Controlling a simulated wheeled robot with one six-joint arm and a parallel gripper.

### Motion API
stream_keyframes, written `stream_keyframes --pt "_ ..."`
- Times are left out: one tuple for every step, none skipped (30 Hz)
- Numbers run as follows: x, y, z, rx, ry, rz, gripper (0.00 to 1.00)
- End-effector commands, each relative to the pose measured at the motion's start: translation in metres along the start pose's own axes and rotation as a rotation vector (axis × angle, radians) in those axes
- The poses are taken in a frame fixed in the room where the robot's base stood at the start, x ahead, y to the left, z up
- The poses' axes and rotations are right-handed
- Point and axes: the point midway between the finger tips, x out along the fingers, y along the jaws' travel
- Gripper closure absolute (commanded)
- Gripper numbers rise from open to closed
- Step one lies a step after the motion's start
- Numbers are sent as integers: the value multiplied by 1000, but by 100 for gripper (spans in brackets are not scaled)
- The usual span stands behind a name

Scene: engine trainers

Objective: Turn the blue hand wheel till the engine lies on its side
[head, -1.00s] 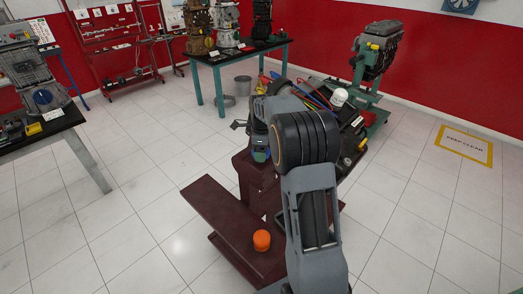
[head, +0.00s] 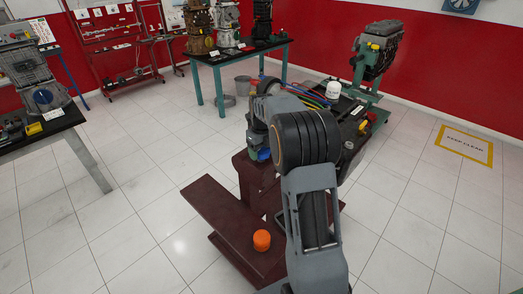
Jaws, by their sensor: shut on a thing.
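The engine (head: 352,108), dark with coloured hoses and a white filter (head: 333,88), is on a dark red stand (head: 215,212) in the middle of the head view. It lies well over, but my arm hides much of it, so its exact tilt is unclear. A small part of the blue hand wheel (head: 264,155) shows at the near end of the stand's column. My gripper (head: 257,149) points down at the wheel and is shut on it. The fingertips are small and partly hidden.
An orange cap (head: 262,240) sits on the stand's base beam. A bench (head: 60,122) is at left, a teal-legged table (head: 240,57) behind, and another engine on a green stand (head: 378,50) at back right. Tiled floor is clear at left and right.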

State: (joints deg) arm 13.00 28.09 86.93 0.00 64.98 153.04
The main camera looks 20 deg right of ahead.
Motion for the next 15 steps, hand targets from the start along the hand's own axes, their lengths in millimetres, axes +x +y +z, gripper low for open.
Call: stream_keyframes --pt "-1 0 0 14 -1 -1 55" --pt "-1 0 0 20 -1 -1 55" --pt "-1 0 0 28 -1 -1 55" --pt "-1 0 0 34 -1 -1 55" --pt "-1 0 0 39 -1 -1 55" --pt "-1 0 0 43 -1 -1 55" --pt "-1 0 0 46 -1 -1 55" --pt "-1 0 0 48 -1 -1 55" --pt "-1 0 0 50 -1 -1 55" --pt "-1 0 0 51 -1 -1 55" --pt "-1 0 0 51 -1 -1 55" --pt "-1 0 0 52 -1 -1 55" --pt "-1 0 0 52 -1 -1 55" --pt "-1 0 0 52 -1 -1 55" --pt "-1 0 0 52 -1 -1 55"
